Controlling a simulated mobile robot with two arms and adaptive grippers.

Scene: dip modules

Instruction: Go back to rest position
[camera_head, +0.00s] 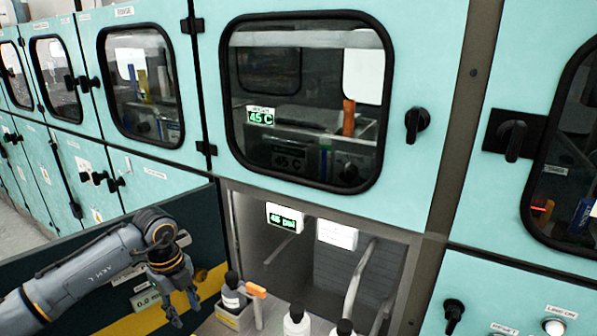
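My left arm comes in from the lower left. Its gripper (182,309) points down in front of a dark panel with a yellow stripe, left of the lower opening. Its two fingertips are apart, with nothing seen between them. My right gripper is not in view.
A lower compartment (300,260) stands open, with a green "45 psi" display (285,218) and several bottles (297,320) at its front. Closed teal cabinet doors (405,170) with windows and black knobs (417,122) line the wall. The dark panel (60,262) stands close behind my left arm.

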